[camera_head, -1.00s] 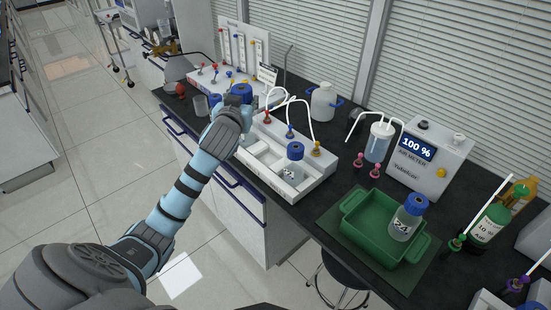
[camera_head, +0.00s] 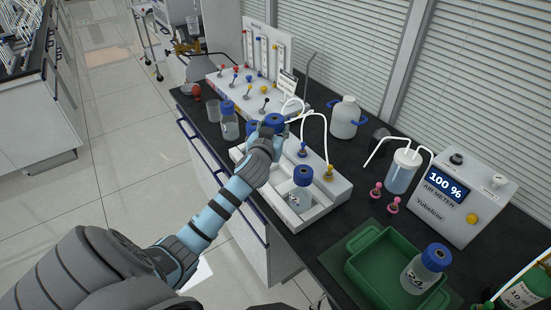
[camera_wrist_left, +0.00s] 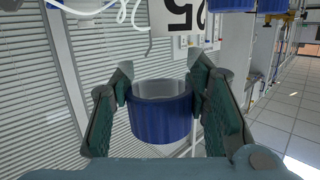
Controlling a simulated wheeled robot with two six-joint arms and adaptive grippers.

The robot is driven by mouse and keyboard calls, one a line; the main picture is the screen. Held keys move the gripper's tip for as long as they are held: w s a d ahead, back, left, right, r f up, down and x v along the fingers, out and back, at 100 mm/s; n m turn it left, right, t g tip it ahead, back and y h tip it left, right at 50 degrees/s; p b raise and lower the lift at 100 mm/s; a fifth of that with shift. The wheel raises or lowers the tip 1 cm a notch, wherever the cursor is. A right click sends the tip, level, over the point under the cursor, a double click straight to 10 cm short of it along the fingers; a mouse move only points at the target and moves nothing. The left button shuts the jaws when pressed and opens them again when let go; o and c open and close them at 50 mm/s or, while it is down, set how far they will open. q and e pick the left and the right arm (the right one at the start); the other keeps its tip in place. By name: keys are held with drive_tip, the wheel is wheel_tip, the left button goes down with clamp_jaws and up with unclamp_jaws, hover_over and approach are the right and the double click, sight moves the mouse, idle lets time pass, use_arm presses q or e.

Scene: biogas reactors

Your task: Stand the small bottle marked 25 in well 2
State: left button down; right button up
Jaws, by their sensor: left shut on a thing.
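My left gripper (camera_head: 266,136) is shut on the blue cap of a small bottle (camera_head: 275,120), above the far left part of the white block with wells (camera_head: 321,209). Another blue-capped bottle (camera_head: 302,196) stands in the block's near right well. I cannot read well numbers. My right gripper is not in view.
A blue-capped bottle (camera_head: 229,127) stands left of the block. Tubes and coloured fittings line the block's back. A green tray (camera_head: 368,283) holds the bottle marked 24 (camera_head: 420,275). An air meter (camera_head: 464,197) and a white jug (camera_head: 345,120) stand behind.

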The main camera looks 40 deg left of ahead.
use_arm(q)
wheel_tip(320, 180, down, 5)
drive_tip(key=shift+w+d+r+b, duration=0.1)
drive_tip(key=shift+d+r+b, duration=0.05)
drive_tip(key=shift+b, duration=0.3)
drive_tip(key=f, duration=0.1)
drive_tip(key=f+b, duration=0.1)
drive_tip(key=f, duration=0.3)
drive_tip(key=shift+w, duration=0.35)
drive_tip(key=shift+s+r, duration=0.1)
drive_tip(key=shift+s, duration=0.1)
drive_tip(key=shift+f+b, duration=0.3)
drive_tip(key=shift+b, duration=0.1)
drive_tip(key=c, duration=0.9)
unclamp_jaws()
drive_tip(key=shift+w, duration=0.1)
drive_tip(key=shift+r, duration=0.1)
